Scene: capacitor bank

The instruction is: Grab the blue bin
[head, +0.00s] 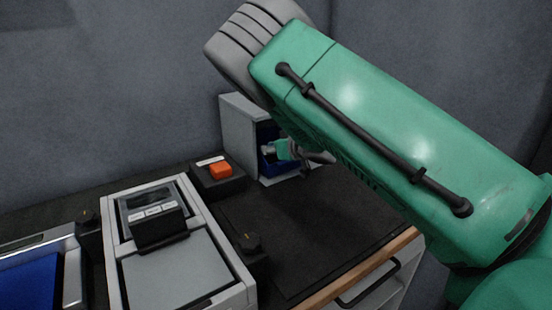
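The blue bin (283,169) sits in an open-fronted grey holder (240,135) at the back of the dark work surface. Only part of its blue side shows. My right arm, large and green, comes in from the right and covers much of the view above it. My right gripper (284,151) shows small and partly hidden below the arm, at the bin's opening and overlapping it in the picture. Whether its fingers are open or shut, or touch the bin, I cannot tell. My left gripper is not in view.
An orange-red button on a black box (220,170) stands left of the holder. A silver-framed device (176,270) and a blue panel (28,284) lie at lower left. A black knob box (248,245) stands beside the dark mat (310,225). The mat is mostly clear.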

